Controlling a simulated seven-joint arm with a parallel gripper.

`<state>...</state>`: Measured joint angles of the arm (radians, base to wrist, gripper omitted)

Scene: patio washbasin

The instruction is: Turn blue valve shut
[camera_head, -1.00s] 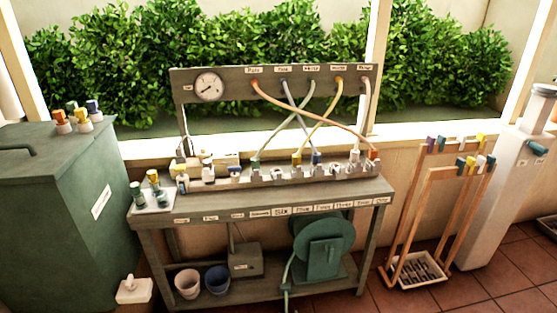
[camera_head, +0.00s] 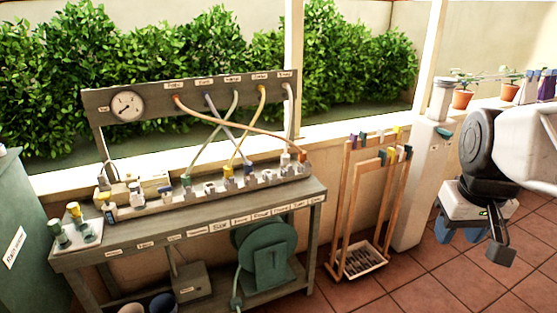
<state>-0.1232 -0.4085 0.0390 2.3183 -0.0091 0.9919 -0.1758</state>
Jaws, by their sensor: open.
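A grey bench with an upright panel holds a row of pale valve blocks (camera_head: 210,188) along its top. A blue fitting (camera_head: 248,169) sits in this row at the lower end of a bluish hose (camera_head: 222,122). Another small blue part (camera_head: 165,189) shows further left in the row. Both are too small to tell which is the blue valve or how its handle stands. My gripper (camera_head: 460,236) is at the right, open and empty, pointing down over the tiled floor, well apart from the bench.
A round gauge (camera_head: 127,106) is on the panel (camera_head: 150,90), with crossing hoses beside it. A wooden rack (camera_head: 342,210) with coloured clips stands between bench and gripper. A white pillar (camera_head: 412,205) stands behind it. Green cabinet (camera_head: 18,215) at left. Tiled floor (camera_head: 400,295) is clear in front.

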